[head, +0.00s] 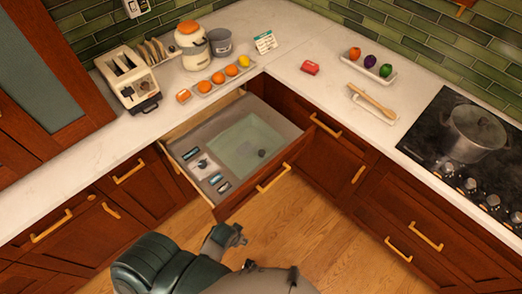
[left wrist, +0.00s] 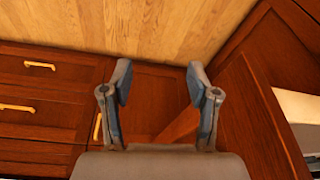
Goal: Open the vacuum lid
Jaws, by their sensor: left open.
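A drawer unit (head: 212,128) stands pulled out from the corner cabinet. A pale green, see-through pane (head: 238,160), which looks like the vacuum lid, lies flat in it. A small dark round piece (head: 262,153) is at the pane's right side. Small dark panels (head: 214,179) line the drawer's left and front side. My left gripper (head: 238,236) is in front of the drawer and below its front edge, apart from the lid. In the left wrist view its fingers (left wrist: 159,76) are spread with nothing between them. My right gripper does not show.
The drawer front (head: 262,188) with its yellow handle (head: 273,178) stands out over the wood floor (head: 310,240). A toaster (head: 128,80), an orange-lidded jar (head: 192,45) and a fruit tray (head: 222,79) are on the counter behind. A pot (head: 475,130) stands on the hob at right.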

